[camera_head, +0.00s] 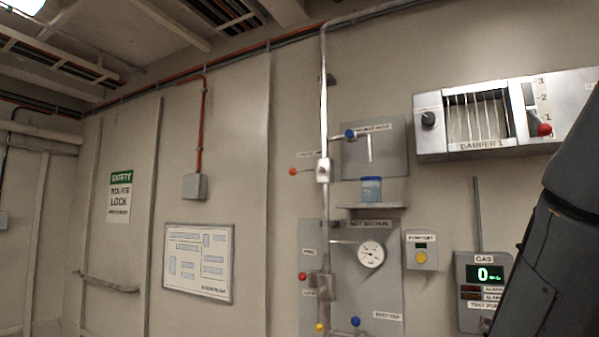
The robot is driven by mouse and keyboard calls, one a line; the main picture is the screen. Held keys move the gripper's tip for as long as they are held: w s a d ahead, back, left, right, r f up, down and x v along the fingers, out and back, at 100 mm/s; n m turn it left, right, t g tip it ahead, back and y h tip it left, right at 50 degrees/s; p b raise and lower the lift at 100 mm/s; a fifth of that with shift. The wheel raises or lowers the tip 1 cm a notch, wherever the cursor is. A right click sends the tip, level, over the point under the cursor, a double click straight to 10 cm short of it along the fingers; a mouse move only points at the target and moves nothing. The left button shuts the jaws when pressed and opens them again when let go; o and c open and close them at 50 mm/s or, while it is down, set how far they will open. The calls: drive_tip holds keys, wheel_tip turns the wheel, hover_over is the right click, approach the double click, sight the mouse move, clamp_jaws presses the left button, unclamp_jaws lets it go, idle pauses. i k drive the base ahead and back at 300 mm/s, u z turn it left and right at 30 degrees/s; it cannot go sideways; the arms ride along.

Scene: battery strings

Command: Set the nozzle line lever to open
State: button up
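A vertical pipe (324,85) runs down the wall with several small coloured-knob levers on it. A blue knob (350,134) sits on a side branch at the upper grey panel (386,158), beside a small label. An orange-red knob (293,171) sticks out left of a valve body (323,170). Lower down are a red knob (302,276), a yellow knob (319,327) and another blue knob (355,321). The labels are too small to read surely, so I cannot tell which is the nozzle line lever or its setting. My gripper is not in view.
My dark arm link fills the lower right. A damper box (461,146) with a red knob (544,129) is at upper right. A blue-lidded jar (371,190) stands on a small shelf (385,206). A dial gauge (370,254) and a gas display (484,274) are below.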

sight(293, 171)
drive_tip(key=z, duration=0.05)
drive_tip(key=k, duration=0.1)
drive_tip(key=u, duration=2.15)
drive_tip(key=i, duration=1.3)
drive_tip(key=z, duration=1.5)
